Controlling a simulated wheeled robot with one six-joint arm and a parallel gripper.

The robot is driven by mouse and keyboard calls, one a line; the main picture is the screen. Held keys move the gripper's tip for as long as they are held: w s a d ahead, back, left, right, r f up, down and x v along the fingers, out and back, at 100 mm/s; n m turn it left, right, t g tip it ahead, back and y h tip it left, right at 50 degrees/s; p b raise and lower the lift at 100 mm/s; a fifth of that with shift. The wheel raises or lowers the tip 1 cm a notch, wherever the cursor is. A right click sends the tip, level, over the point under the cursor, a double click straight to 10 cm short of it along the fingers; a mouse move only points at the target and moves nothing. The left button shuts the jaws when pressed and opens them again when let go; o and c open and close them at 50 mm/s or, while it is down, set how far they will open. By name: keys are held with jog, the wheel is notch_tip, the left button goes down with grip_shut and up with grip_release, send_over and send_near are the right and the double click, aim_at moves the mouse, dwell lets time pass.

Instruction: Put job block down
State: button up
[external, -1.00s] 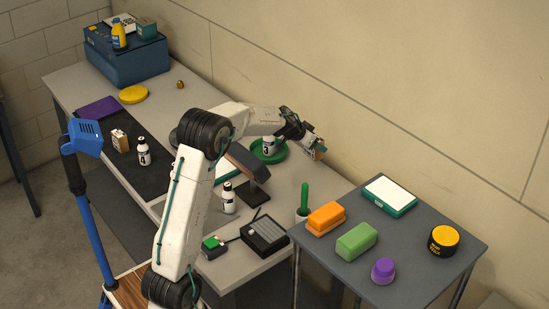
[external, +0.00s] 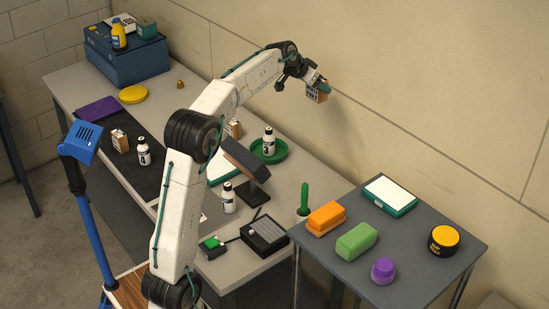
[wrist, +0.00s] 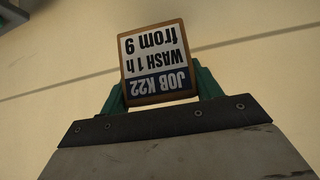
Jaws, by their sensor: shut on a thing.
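My gripper (external: 318,84) is shut on the job block (external: 317,94), a small wooden block with a printed label. It holds the block high in the air near the back wall, above and right of the green round tray (external: 284,153). In the wrist view the job block (wrist: 158,62) sits between the green fingers. Its label appears upside down and reads "JOB K22, WASH 1 h from 9". Two similar wooden blocks stand on the long bench: one (external: 120,141) on the dark mat, the other (external: 234,129) partly hidden behind my arm.
A white bottle (external: 269,143) stands on the green tray. A dark tilted panel on a stand (external: 245,160) is in front of it. The grey side table (external: 410,245) at right holds orange and green blocks, a purple knob-shaped item, a yellow-topped tin and a white-topped case.

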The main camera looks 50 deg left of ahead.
jog(key=d+m+h, duration=0.2)
jog(key=d, duration=1.2)
jog(key=m+g+h, duration=0.3)
jog(key=m+h, duration=0.1)
jog(key=m, duration=0.2)
send_over(397, 251)
notch_tip(397, 251, down, 11)
jog(key=shift+f, duration=2)
jog(key=o, duration=1)
jog(key=shift+f, duration=0.1)
jog(key=shift+o, duration=0.2)
